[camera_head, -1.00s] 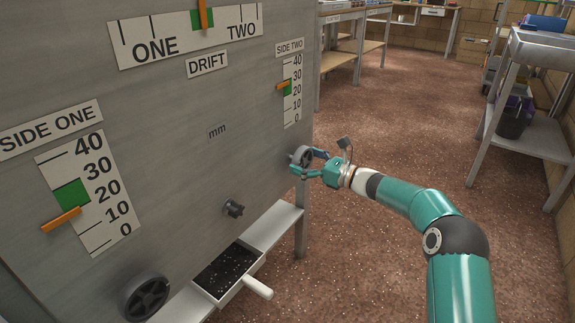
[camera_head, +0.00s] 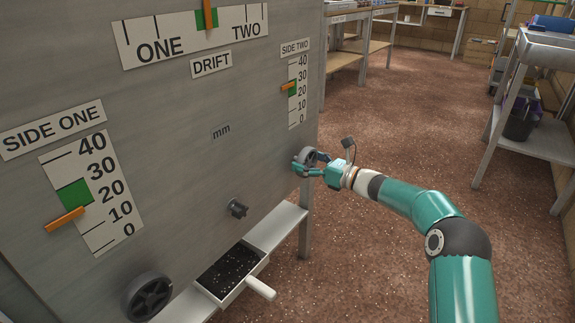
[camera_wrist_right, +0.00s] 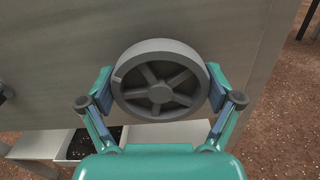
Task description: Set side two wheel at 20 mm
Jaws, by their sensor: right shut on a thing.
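The grey spoked side two wheel (camera_head: 307,156) sits low at the right edge of the panel. It fills the middle of the right wrist view (camera_wrist_right: 160,88). My right gripper (camera_head: 311,164) is shut on it, with one finger at each side of the rim. The side two scale (camera_head: 297,100) runs from 0 to 40. Its orange pointer (camera_head: 289,87) stands at or slightly above the 20 label, beside a green band. The exact reading is too small to tell. My left gripper is not in view.
The side one wheel (camera_head: 148,297) and a small dark knob (camera_head: 237,208) are on the same panel. A white tray of dark bits (camera_head: 262,288) sits on the ledge below. Open floor lies to the right, before a grey metal table (camera_head: 535,135).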

